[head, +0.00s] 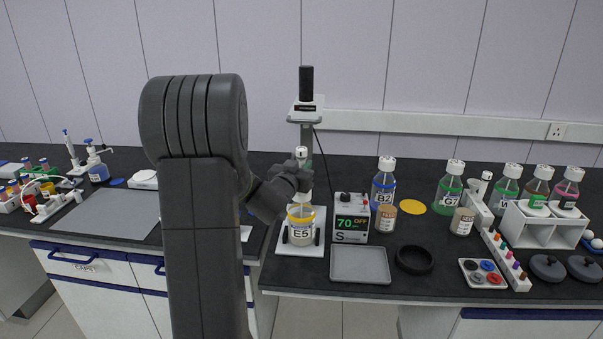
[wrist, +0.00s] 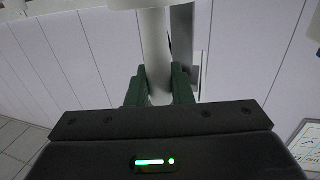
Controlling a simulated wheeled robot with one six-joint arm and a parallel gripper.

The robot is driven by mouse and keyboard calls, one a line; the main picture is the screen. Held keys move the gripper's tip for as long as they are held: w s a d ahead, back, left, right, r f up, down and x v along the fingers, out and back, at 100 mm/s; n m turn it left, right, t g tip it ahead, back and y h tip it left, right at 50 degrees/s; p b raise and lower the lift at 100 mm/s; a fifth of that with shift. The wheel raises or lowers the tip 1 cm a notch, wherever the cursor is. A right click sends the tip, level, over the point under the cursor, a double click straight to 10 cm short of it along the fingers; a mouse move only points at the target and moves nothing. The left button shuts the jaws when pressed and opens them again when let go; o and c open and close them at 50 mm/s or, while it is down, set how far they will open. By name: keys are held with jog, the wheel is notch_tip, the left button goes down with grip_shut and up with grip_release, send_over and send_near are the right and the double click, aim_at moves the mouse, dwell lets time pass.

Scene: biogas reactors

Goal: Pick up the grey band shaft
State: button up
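My gripper (head: 301,180) is at the stirrer stand, above the jar labelled E5 (head: 301,237). In the wrist view, the green fingers of my gripper (wrist: 160,92) lie close against both sides of a pale upright shaft (wrist: 155,45), and appear shut on it. In the head view the shaft is mostly hidden by my gripper; a white-topped piece (head: 301,152) shows just above it. I cannot make out a grey band. The jar stands on the white stirrer base (head: 286,247).
The stirrer's black motor (head: 306,83) is overhead on a grey column (wrist: 182,50). A speed box reading 70 OFF (head: 351,220) and blue bottle B2 (head: 384,184) stand close right. An empty grey tray (head: 360,264) and black ring (head: 415,260) lie in front.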

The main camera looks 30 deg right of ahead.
grip_shut()
jog(key=shift+r, duration=0.15)
notch_tip(320, 180, up, 18)
jog(key=p, duration=0.5)
jog(key=shift+r+p, duration=0.25)
jog(key=shift+p, duration=0.1)
jog(key=shift+r+p, duration=0.55)
jog(key=shift+p, duration=0.3)
